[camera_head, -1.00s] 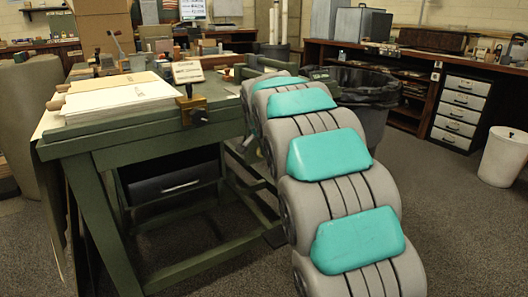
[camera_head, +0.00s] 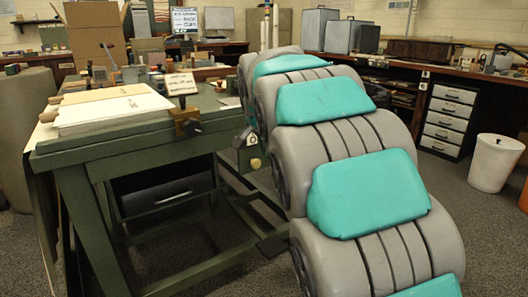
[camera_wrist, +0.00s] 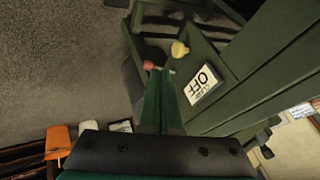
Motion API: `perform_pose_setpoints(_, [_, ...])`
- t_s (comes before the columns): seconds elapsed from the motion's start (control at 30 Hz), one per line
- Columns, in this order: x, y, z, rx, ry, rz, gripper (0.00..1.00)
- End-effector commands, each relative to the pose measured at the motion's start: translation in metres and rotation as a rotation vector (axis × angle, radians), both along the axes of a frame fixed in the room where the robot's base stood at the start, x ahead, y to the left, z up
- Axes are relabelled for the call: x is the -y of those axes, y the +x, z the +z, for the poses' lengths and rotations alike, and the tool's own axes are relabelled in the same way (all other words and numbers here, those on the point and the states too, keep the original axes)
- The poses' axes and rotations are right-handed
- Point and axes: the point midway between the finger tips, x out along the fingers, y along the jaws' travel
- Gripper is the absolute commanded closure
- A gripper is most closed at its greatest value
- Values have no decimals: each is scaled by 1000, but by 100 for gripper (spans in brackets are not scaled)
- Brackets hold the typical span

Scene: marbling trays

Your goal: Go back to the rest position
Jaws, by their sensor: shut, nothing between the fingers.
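My gripper (camera_wrist: 160,74) shows in the wrist view as two dark green fingers lying together, shut and empty. It points at the green frame of a workbench (camera_wrist: 265,80), with grey carpet to its left. A yellow knob (camera_wrist: 180,49) and a small red part (camera_wrist: 149,65) lie just beyond the fingertips. I cannot tell the exact gap to them. A white "OFF" sign (camera_wrist: 202,83) is to the right. In the head view my grey and teal arm hides the gripper.
In the head view, the green workbench (camera_head: 75,148) holds stacked paper (camera_head: 110,112) and a small sign (camera_head: 181,84). A white bin (camera_head: 494,162) stands at right, near a drawer unit (camera_head: 449,121). Carpet between them and my arm is clear.

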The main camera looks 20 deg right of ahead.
Motion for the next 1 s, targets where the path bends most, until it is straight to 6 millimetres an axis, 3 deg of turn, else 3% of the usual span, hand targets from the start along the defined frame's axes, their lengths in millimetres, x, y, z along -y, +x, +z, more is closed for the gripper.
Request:
perform_pose_setpoints(0.23, [0,-9,-2,-21,-9,16,100])
perform_pose_setpoints(0.37, [-2,-49,-11,-106,-41,88,100])
perform_pose_setpoints(0.57, [-10,-153,-43,-320,-95,305,100])
perform_pose_setpoints(0.9, [-37,-349,-100,-646,-107,772,100])
perform_pose_setpoints(1.0, [-44,-397,-113,-714,-96,898,100])
